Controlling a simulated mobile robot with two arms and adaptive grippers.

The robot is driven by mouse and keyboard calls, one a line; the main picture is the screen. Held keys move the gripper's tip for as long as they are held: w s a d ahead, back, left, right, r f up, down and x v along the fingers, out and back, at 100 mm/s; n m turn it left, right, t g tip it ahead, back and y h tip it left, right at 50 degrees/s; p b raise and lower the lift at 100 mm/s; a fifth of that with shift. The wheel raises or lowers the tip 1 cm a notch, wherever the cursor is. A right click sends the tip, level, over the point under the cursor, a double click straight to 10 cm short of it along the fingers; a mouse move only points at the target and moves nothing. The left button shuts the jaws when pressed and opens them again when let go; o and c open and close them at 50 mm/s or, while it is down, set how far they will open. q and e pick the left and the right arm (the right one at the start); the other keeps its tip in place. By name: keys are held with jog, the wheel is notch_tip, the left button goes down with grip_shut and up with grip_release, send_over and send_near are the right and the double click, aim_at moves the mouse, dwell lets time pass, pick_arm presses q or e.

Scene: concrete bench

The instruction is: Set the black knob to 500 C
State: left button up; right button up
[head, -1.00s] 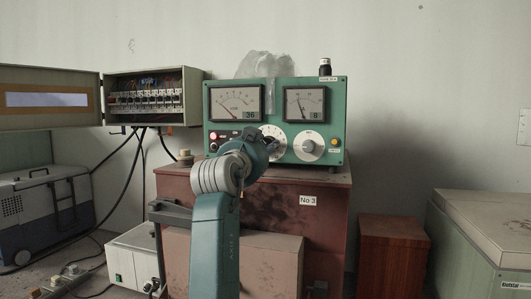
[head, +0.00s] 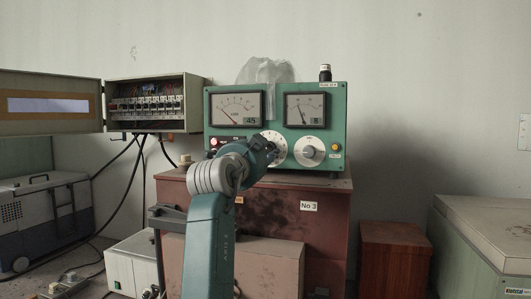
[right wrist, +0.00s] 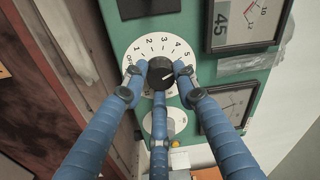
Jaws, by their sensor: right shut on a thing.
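The black knob (right wrist: 161,72) sits at the centre of a white dial (right wrist: 136,66) marked OFF and 1 to 5 in the right wrist view. A short white mark on its face points towards the right side of the dial; the exact reading is unclear. My right gripper (right wrist: 160,78) is shut on the knob, its blue fingers around it. In the head view the same gripper (head: 268,150) covers the knob and the dial's lower left. My left gripper is out of view.
The green panel (head: 340,125) stands on a reddish-brown cabinet (head: 325,235). A second dial with a silver knob (head: 309,151) is to the right, below the right meter (head: 305,109). An open fuse box (head: 190,100) hangs on the wall to the left.

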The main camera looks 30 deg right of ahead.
jog(key=shift+w+f, duration=0.1)
jog(key=shift+f, duration=0.25)
jog(key=o, duration=1.1)
jog(key=shift+a, duration=0.15)
jog(key=shift+o, duration=0.2)
jog(key=shift+r, duration=0.15)
jog(key=shift+r, duration=0.1)
